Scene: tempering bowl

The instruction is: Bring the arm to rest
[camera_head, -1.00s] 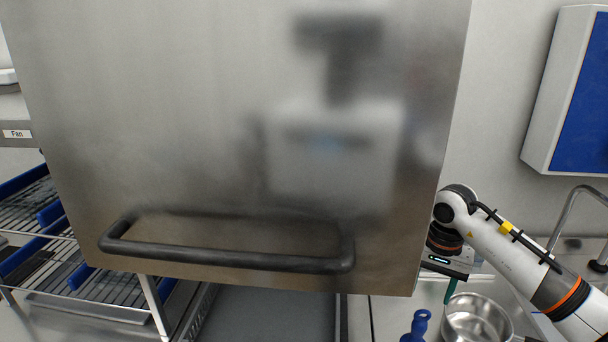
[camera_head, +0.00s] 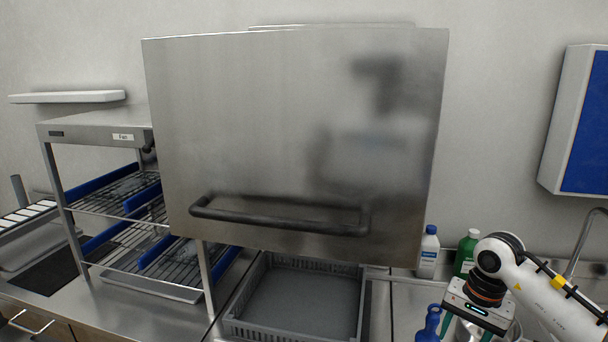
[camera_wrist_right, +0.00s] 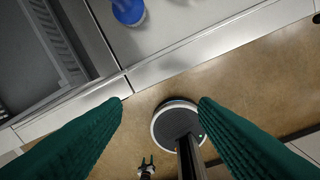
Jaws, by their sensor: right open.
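My right arm comes in from the lower right in the head view. Its gripper (camera_head: 467,328) points down over the counter at the right, its fingertips cut off or hidden at the bottom edge. In the right wrist view the two green fingers of this gripper (camera_wrist_right: 160,103) stand wide apart with nothing between them, above the brown floor (camera_wrist_right: 240,75) and the front edge of the steel counter. My left gripper does not show clearly in any view. A small dark pronged shape at the bottom of the wrist view is too small to identify.
A large steel hood (camera_head: 300,130) with a black handle (camera_head: 280,218) stands raised above a grey rack (camera_head: 240,325). Wire shelves are at left. A white bottle (camera_head: 428,255), a green bottle (camera_head: 464,258) and a blue item (camera_head: 428,325) are near my right arm.

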